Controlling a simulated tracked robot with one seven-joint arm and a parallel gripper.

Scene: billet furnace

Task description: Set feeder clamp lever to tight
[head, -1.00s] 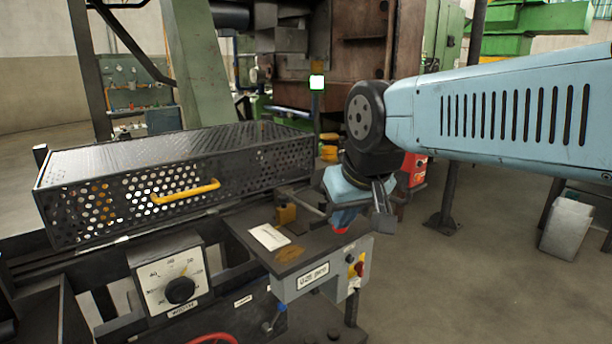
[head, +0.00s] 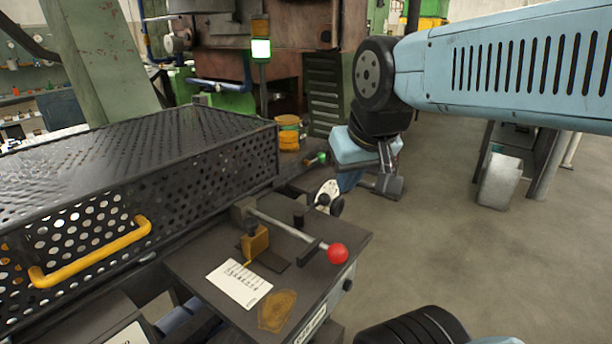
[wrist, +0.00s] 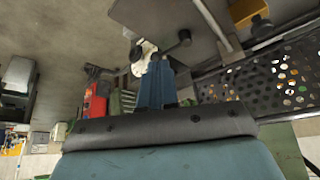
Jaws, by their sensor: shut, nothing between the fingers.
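A lever with a red ball (head: 338,253) on a thin metal rod lies across the dark feeder table (head: 205,258). Beyond its far edge is a white plate (head: 328,192) with a dark-knobbed handle (head: 337,206); the plate also shows in the wrist view (wrist: 143,58). No label reads clearly, so I cannot tell which is the clamp lever. My gripper (head: 347,182) is behind the red ball, close to the white plate, its blue fingers shut and empty. In the wrist view the fingers (wrist: 155,86) point towards the plate; whether they touch it is unclear.
A perforated guard (head: 190,190) with a yellow handle (head: 95,253) fills the left side. A yellow block (head: 255,241) and a white card (head: 238,284) are on the table. A lit lamp (head: 261,49) stands behind. Open floor (head: 450,240) lies to the right.

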